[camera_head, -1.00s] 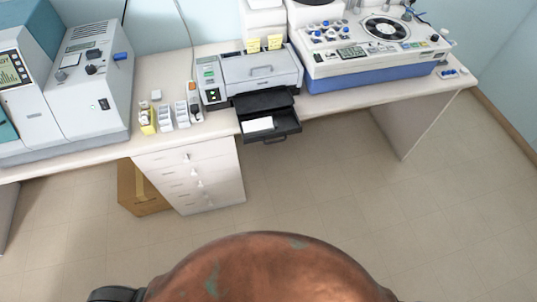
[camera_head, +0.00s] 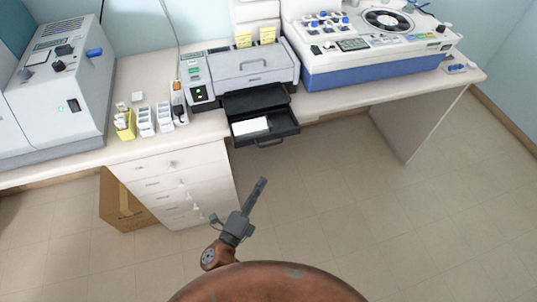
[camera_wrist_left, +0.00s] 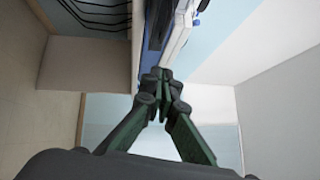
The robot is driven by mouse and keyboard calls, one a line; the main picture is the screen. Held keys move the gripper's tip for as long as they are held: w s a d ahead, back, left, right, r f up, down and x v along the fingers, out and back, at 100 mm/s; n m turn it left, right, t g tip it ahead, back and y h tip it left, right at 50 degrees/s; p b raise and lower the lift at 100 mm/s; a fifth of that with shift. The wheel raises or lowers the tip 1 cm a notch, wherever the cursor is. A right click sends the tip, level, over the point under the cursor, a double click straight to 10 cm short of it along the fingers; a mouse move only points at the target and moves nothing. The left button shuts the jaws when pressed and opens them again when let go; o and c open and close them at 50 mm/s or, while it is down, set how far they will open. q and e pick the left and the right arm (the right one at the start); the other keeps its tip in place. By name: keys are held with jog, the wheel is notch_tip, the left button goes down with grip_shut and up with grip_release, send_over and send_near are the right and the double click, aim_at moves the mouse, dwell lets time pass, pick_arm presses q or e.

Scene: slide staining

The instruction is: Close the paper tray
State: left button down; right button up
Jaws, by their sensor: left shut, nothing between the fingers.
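The paper tray (camera_head: 282,133) is a black drawer pulled out from the front of the grey printer (camera_head: 250,66), past the table's front edge. A white paper stack (camera_head: 251,125) lies in its left part, and a handle (camera_head: 269,143) is on its front. My left gripper (camera_head: 263,181) is below and in front of the tray in the head view, apart from it in the picture. Its dark fingers are together with nothing between them; the fingertips also show in the left wrist view (camera_wrist_left: 161,75). My right gripper is not in view.
The table (camera_head: 345,104) carries a large white and blue machine (camera_head: 370,70) right of the printer and a grey machine (camera_head: 60,95) at far left. Small containers (camera_head: 146,122) stand left of the printer. White drawers (camera_head: 175,185) and a cardboard box (camera_head: 120,205) are below. Floor at the right is clear.

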aim_at(261, 132)
pick_arm(q)
jog(key=w+d+r, duration=0.1)
jog(key=w+d, duration=0.1)
jog(key=w, duration=0.9)
jog(key=shift+d+r, duration=0.15)
jog(key=shift+r, duration=0.2)
jog(key=shift+w, duration=0.1)
jog(key=w+a, duration=0.1)
jog(key=w, duration=0.2)
jog(key=w+a, duration=0.1)
jog(key=w, duration=0.2)
jog(key=w+a, duration=0.1)
jog(key=w, duration=0.2)
jog(key=shift+w+a, duration=0.1)
jog(key=shift+w, duration=0.2)
jog(key=shift+w+a+r, duration=0.1)
jog(key=shift+w+a, duration=0.05)
jog(key=shift+a, duration=0.05)
